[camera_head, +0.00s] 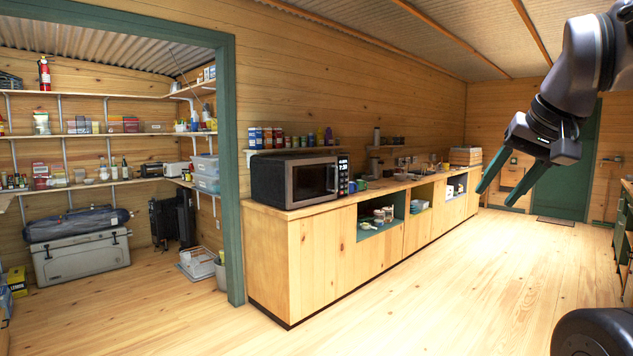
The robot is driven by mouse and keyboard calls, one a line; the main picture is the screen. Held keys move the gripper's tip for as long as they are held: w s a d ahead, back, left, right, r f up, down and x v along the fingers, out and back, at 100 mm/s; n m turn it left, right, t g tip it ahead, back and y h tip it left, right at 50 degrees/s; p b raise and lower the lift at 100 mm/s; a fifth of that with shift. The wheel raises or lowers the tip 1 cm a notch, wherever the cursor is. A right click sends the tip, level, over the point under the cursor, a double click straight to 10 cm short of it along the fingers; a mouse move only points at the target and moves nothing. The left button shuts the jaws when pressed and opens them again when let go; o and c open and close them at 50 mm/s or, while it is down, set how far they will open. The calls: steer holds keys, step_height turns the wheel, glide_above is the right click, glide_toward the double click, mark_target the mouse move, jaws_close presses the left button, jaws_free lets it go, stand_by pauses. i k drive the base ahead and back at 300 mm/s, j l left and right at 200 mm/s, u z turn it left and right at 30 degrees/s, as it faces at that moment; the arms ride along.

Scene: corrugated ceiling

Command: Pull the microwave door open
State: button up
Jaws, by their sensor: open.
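The microwave (297,180) is dark with a silver-framed door. It stands on the near end of the long wooden counter in the camera_head view, left of centre. Its door (312,182) looks closed, with a handle along the right side of the door and a lit display on the panel beside it. My gripper (496,197) hangs from the upper right, with two green fingers spread apart and nothing between them. It is well to the right of the microwave and does not touch it or the counter.
The wooden counter (270,262) runs along the wall, with open cubbies and small items on top. A green door frame (231,170) stands left of the microwave, before a storage room with shelves and a grey cooler (80,256). The wood floor (450,290) in front is clear.

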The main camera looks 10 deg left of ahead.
mark_target(309, 181)
steer(key=i+j+u, duration=0.1)
steer(key=i+u, duration=0.35)
steer(key=i, duration=2.8)
steer(key=i+z, duration=0.2)
steer(key=i, duration=0.25)
steer(key=i+j+z, duration=0.2)
steer(key=i, duration=0.2)
steer(key=i+j+z, duration=0.15)
steer(key=i, duration=0.3)
